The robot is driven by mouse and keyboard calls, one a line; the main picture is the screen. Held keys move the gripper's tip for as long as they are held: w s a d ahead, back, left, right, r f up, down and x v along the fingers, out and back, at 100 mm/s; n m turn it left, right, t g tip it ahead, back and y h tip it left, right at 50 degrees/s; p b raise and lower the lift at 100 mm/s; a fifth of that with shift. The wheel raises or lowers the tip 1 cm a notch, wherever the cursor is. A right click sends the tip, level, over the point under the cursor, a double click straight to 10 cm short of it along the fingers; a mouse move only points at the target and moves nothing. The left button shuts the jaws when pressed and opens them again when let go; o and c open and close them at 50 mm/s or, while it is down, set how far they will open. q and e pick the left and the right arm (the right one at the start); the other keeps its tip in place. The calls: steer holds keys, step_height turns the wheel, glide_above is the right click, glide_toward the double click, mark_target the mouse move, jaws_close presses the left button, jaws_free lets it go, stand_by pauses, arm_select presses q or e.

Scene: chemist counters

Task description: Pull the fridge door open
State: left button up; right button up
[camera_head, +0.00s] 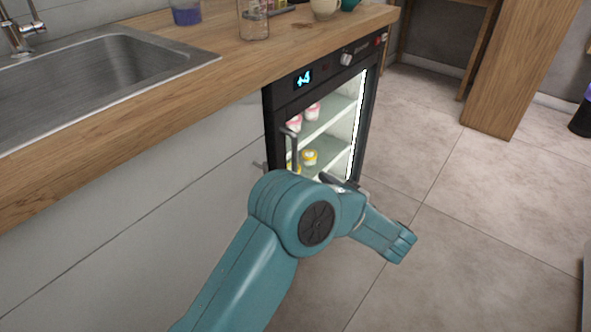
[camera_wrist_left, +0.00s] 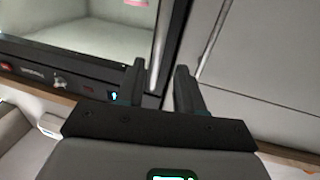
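The fridge (camera_head: 322,82) stands under the counter, with a black frame, a glass front and a lit inside. Its door looks closed. A vertical metal handle (camera_head: 294,152) runs along the door's left side; my arm covers its lower part. In the left wrist view the fridge appears upside down, and my left gripper (camera_wrist_left: 160,67) is open with one dark finger on each side of the handle bar (camera_wrist_left: 163,42). I cannot tell whether either finger touches it. In the head view my teal left arm hides most of this gripper. My right gripper is out of view.
The wooden counter (camera_head: 240,57) holds a sink (camera_head: 95,75), a glass jar (camera_head: 254,22) and a blue-filled beaker (camera_head: 186,12). Pale cabinet panels (camera_head: 130,220) adjoin the fridge on the left. Small cups (camera_head: 310,157) stand on its shelves.

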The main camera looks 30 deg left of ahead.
mark_target(296, 166)
arm_select(q)
steer(key=b+x, duration=0.2)
steer(key=x, duration=0.6)
steer(key=shift+a+f, duration=0.2)
steer(key=shift+a, duration=0.05)
steer(key=shift+w+a+r, duration=0.1)
steer(key=shift+w+a, duration=0.1)
steer(key=shift+a, duration=0.3)
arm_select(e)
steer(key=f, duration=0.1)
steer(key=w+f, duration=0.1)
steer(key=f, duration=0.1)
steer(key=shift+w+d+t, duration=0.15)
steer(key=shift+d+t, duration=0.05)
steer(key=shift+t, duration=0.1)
arm_select(q)
jaws_close()
